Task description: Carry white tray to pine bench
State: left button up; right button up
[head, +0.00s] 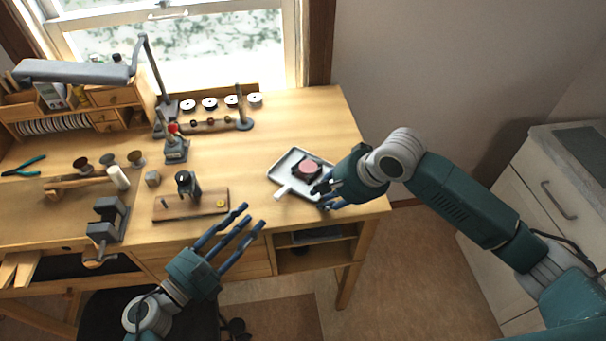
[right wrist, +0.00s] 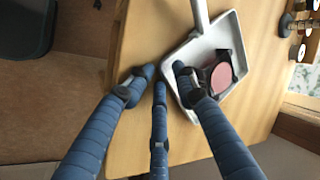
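The white tray (head: 276,179) is at the right end of the pine bench (head: 266,119), close to its front right corner. It has a short white handle (head: 283,191) and carries a pink disc in a dark holder (head: 307,168). My right gripper (head: 325,190) is at the tray's right side. In the right wrist view its fingers (right wrist: 160,80) close in on the tray's wall (right wrist: 170,94), one inside and two outside. Whether the tray touches the bench is hard to tell.
A wooden board with a dark tool (head: 188,190) lies left of the tray. Bare bench top lies behind the tray. A white cabinet (head: 545,190) stands at right.

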jog(key=v, duration=0.7)
jog(key=shift+s+d+r, duration=0.1)
jog(key=shift+s, duration=0.1)
pick_arm(q)
jog(key=shift+w, duration=0.2)
pick_arm(e)
jog(key=shift+r, duration=0.25)
pick_arm(q)
jog(key=shift+d+r, duration=0.1)
